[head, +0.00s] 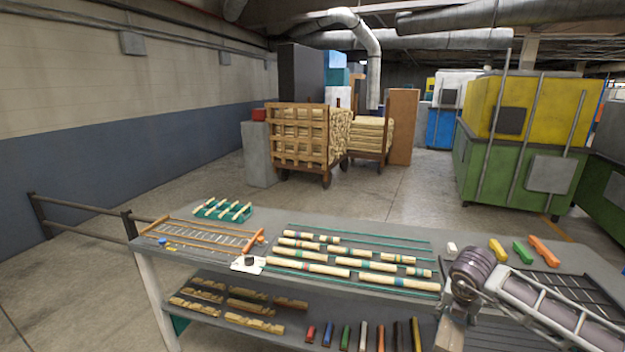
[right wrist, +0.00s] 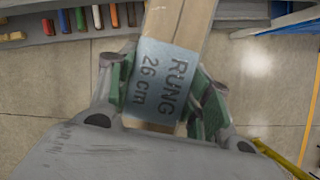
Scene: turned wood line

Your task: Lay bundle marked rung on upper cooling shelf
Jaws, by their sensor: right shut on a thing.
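The bundle is pale wood with a grey-blue band reading "RUNG 26 cm" (right wrist: 160,84) in the right wrist view. My right gripper (right wrist: 163,92) is shut on it at the band, with green finger pads on both sides. In the head view the right gripper (head: 456,311) is at the bench's front right, and a pale end of the bundle (head: 449,335) shows below it. A dark barred rack (head: 578,288) lies at the bench's right end, partly behind my arm; I cannot tell whether it is the upper cooling shelf. My left gripper is not in view.
The grey bench (head: 210,262) carries rows of banded turned sticks (head: 350,262), an orange frame (head: 200,236) and a green holder (head: 222,210). Coloured blocks (head: 523,252) lie near the rack. The lower shelf (head: 290,322) holds wood pieces and coloured bars. Floor is open behind the bench.

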